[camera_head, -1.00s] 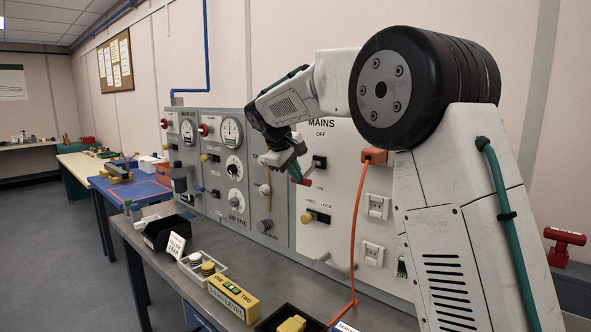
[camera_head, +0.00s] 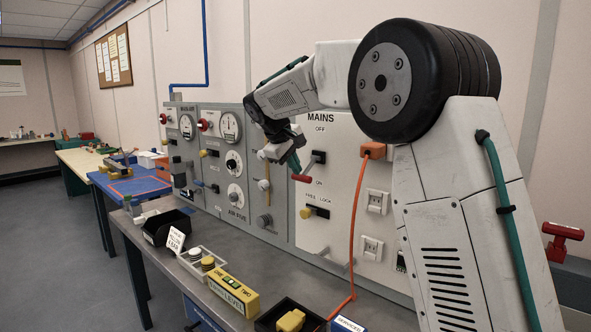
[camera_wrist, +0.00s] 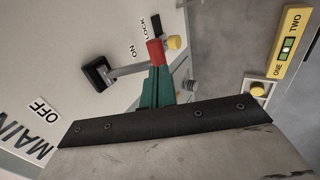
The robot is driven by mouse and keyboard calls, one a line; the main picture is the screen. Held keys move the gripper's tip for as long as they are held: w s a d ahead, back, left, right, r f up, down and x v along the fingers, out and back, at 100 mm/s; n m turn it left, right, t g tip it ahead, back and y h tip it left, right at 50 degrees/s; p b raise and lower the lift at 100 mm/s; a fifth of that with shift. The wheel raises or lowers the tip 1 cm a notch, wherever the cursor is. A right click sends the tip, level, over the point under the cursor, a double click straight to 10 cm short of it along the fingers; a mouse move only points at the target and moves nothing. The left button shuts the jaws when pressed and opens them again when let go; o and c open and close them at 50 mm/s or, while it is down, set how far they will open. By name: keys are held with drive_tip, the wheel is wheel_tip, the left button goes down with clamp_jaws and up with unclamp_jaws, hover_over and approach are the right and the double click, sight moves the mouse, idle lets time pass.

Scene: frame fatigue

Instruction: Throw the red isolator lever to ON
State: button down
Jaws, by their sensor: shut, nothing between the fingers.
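The lever slants outward and down, with OFF printed above the pivot and ON below. My gripper (camera_head: 295,168) is shut and empty, its green fingers just above the handle. In the wrist view the red handle (camera_wrist: 155,52) lies directly beyond the closed fingertips (camera_wrist: 157,72). I cannot tell whether they touch. The lever arm and pivot show clear there.
Below the lever is a yellow FREE/LOCK knob (camera_head: 307,213). An orange cable (camera_head: 357,230) hangs from a plug to the right. Gauges and knobs fill the panel to the left.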

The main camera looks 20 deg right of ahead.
drive_tip(key=s+a+f+v, duration=0.1)
drive_tip(key=a+v, duration=0.1)
drive_tip(key=v, duration=1.1)
drive_tip(key=shift+f, duration=0.15)
drive_tip(key=s+d+f+m+y, duration=0.1)
drive_tip(key=s+f, duration=0.5)
drive_tip(key=s, duration=0.8)
drive_tip(key=s+f+m+g+y, duration=0.1)
drive_tip(key=s+f, duration=0.6)
drive_tip(key=s, duration=0.8)
drive_tip(key=s+d+f+m+y, duration=0.1)
drive_tip(key=s+f+m+y, duration=0.2)
drive_tip(key=s+f, duration=0.4)
drive_tip(key=shift+s+d+f+g+y, duration=0.2)
drive_tip(key=shift+s+d+g+y, duration=0.15)
drive_tip(key=shift+s, duration=3.6)
